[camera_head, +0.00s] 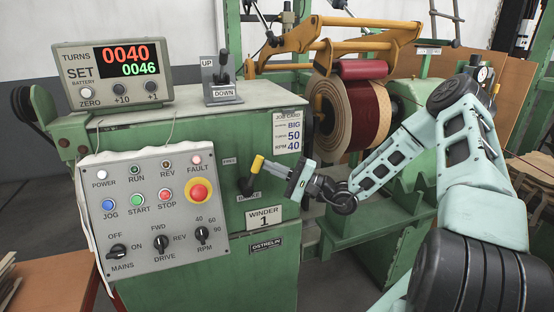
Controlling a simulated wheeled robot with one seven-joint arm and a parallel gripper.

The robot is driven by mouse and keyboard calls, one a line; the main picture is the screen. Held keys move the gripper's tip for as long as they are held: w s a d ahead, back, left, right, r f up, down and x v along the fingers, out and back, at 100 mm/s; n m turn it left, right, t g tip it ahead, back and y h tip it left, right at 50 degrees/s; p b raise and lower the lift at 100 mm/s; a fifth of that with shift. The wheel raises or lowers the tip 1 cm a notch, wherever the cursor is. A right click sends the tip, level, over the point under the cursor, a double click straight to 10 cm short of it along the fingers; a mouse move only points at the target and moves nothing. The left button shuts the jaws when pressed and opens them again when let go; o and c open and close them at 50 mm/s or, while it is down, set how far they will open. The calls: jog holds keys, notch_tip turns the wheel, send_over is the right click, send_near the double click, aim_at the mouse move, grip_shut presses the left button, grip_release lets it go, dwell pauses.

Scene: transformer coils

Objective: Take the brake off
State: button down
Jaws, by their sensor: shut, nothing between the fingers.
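The brake lever (251,176) is on the front of the green winder cabinet, right of the control panel. It has a dark shaft and a yellow grip, and leans up and to the right. A small label, seemingly FREE, is at its upper left, and a BRAKE label is just below it. My gripper (273,168) is shut and empty, reaching in from the right with its fingertips right beside the yellow grip. I cannot tell whether they touch it.
The control panel (155,210) with buttons and knobs is left of the lever. The turns counter (112,72) and an UP/DOWN switch (222,82) stand on the cabinet (265,255). A wound coil (345,115) is behind my arm, under a yellow frame (325,38).

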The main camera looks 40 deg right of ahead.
aim_at(261, 162)
jog(key=shift+w+a+r+n+g+h+p, duration=0.2)
jog(key=shift+a+r+n+g+h+p, duration=0.35)
jog(key=shift+a+n+g+p, duration=0.3)
jog(key=shift+w+a+r+n+g+h+p, duration=0.2)
jog(key=shift+a+r+n+g+h+p, duration=0.15)
jog(key=shift+a+r+n+g+p, duration=0.5)
jog(key=shift+d+f, duration=0.1)
jog(key=shift+f, duration=0.1)
